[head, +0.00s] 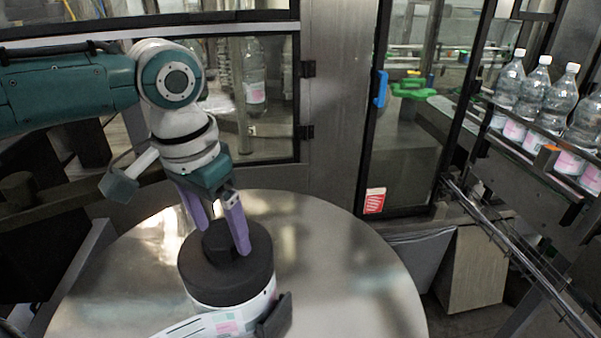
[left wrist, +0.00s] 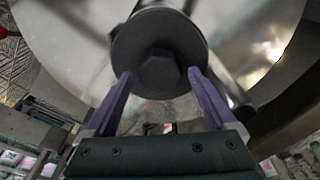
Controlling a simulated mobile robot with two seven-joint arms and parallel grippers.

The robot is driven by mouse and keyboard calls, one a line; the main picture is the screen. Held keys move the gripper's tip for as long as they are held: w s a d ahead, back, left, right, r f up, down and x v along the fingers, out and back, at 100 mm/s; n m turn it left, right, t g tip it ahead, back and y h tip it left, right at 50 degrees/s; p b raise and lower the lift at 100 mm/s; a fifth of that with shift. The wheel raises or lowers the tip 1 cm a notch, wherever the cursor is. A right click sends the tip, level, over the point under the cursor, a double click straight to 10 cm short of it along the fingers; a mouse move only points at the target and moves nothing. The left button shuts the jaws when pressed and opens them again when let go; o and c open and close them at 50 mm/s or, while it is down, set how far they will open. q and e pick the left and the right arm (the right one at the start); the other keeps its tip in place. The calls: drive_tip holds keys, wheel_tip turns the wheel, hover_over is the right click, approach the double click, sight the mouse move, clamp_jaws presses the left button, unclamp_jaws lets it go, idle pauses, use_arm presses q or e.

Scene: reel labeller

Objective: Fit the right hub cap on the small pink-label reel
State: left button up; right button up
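A thick, round dark cap (head: 225,272) with a raised knob (head: 221,240) sits on top of a white reel-like body (head: 232,306) on the round metal table. Pink patches show on white label material at the bottom of the head view. My left gripper (head: 223,240) points down at the cap, with its purple fingers apart on either side of the knob. In the left wrist view the dark disc (left wrist: 125,48) and knob (left wrist: 158,74) lie between the open fingers, with gaps on both sides. My right gripper is not in view.
The round metal table (head: 350,270) is bare right of the cap. A dark block (head: 274,316) stands close at the cap's front right. Behind are a glazed machine door with a blue handle (head: 381,88) and, at right, a conveyor with several clear bottles (head: 539,92).

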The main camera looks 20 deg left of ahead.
use_arm(q)
drive_tip(key=shift+o, duration=0.6)
wheel_tip(320, 180, up, 10)
drive_tip(key=s+b, duration=0.1)
drive_tip(key=b, duration=0.1)
drive_tip(key=shift+s+f, duration=0.1)
